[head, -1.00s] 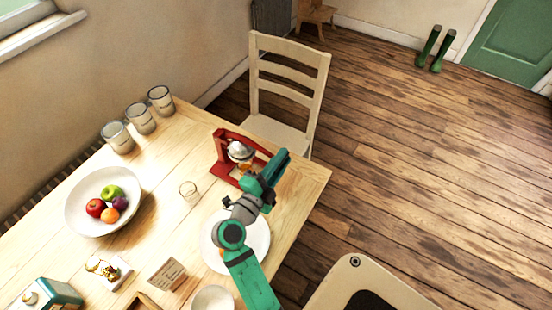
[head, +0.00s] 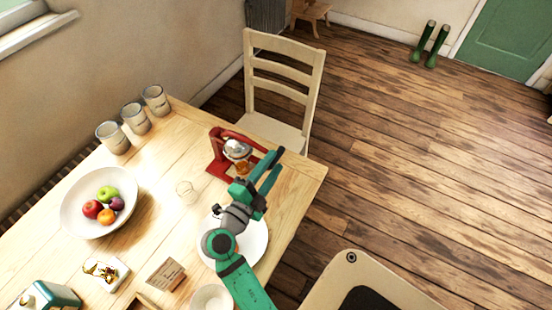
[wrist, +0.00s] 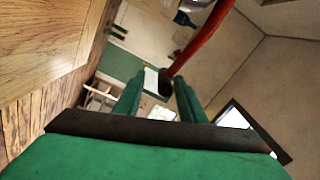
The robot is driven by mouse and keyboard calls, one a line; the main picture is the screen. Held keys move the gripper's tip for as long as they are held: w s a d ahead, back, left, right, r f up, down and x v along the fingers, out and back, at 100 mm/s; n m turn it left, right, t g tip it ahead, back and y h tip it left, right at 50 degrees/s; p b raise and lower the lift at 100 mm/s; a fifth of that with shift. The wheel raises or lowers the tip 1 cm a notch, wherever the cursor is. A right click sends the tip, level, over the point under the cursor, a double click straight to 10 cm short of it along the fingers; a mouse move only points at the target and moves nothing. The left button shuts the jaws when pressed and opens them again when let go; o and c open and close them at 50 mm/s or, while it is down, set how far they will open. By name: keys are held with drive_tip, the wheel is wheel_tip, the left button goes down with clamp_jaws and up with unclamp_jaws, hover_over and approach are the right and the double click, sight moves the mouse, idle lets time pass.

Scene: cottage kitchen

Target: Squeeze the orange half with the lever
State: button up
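The red juice press (head: 217,160) stands near the table's far right corner. Its metal cup (head: 236,149) is above the orange half (head: 243,168), which is partly hidden. The red lever (head: 238,134) reaches right toward my gripper; in the wrist view the lever (wrist: 203,42) comes down from the top to a dark end near the fingertips. My gripper (head: 271,170) is just right of the press, its two teal fingers apart. They also show in the wrist view (wrist: 158,92), with the lever's dark end between or just beyond them; contact cannot be told.
A white plate (head: 257,245) lies under my arm. A chair (head: 285,85) is behind the table.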

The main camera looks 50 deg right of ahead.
drive_tip(key=s+a, duration=0.1)
drive_tip(key=a, duration=0.6)
drive_tip(key=shift+a, duration=0.35)
drive_tip(key=shift+c, duration=0.2)
